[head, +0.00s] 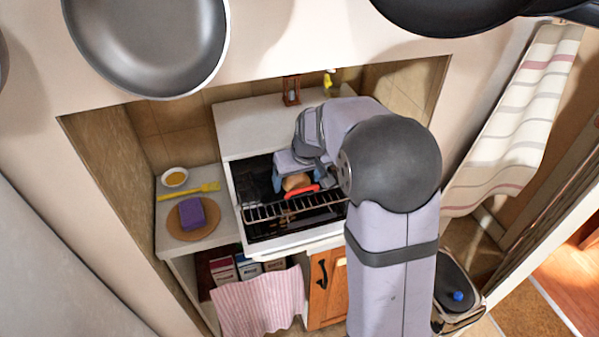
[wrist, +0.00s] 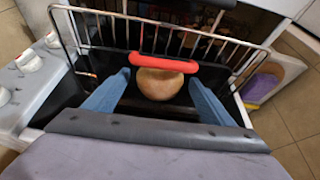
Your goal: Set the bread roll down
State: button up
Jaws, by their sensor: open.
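The round brown bread roll (wrist: 158,86) sits between my gripper's two blue fingers in the wrist view, just beside a red bar cover (wrist: 163,63) on the wire rack (wrist: 226,42). My gripper (wrist: 159,77) is open, with a finger on either side of the roll and a visible gap at each side. In the head view the roll (head: 296,182) shows under my gripper, in the dark opening of the white stove (head: 247,226), behind the red cover (head: 302,191). The roll's underside and what it rests on are hidden.
Left of the stove, a counter holds a purple block (head: 191,213) on a round board (head: 175,227), a yellow utensil (head: 188,191) and a small bowl (head: 175,177). An hourglass (head: 291,91) stands behind. Side walls enclose the niche; a pan (head: 147,45) hangs in front.

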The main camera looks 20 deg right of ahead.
jog(key=b+v, duration=0.3)
jog(key=v, duration=0.9)
jog(key=s+f, duration=0.2)
jog(key=s+a+f+g, duration=0.1)
jog(key=s+f, duration=0.2)
jog(key=s+a+f+g, duration=0.1)
jog(key=s+f, duration=0.1)
jog(key=f, duration=0.1)
jog(key=shift+s+a+f, duration=0.25)
jog(key=shift+s, duration=0.15)
jog(key=s+a+f+g, duration=0.1)
jog(key=s+f, duration=0.4)
jog(key=s, duration=0.2)
jog(key=s+f+g, duration=0.1)
jog(key=s+f, duration=0.3)
jog(key=s, duration=0.3)
jog(key=shift+a+f+g, duration=0.3)
jog(key=shift+a+f, duration=0.05)
jog(key=shift+a, duration=0.05)
jog(key=shift+c, duration=0.7)
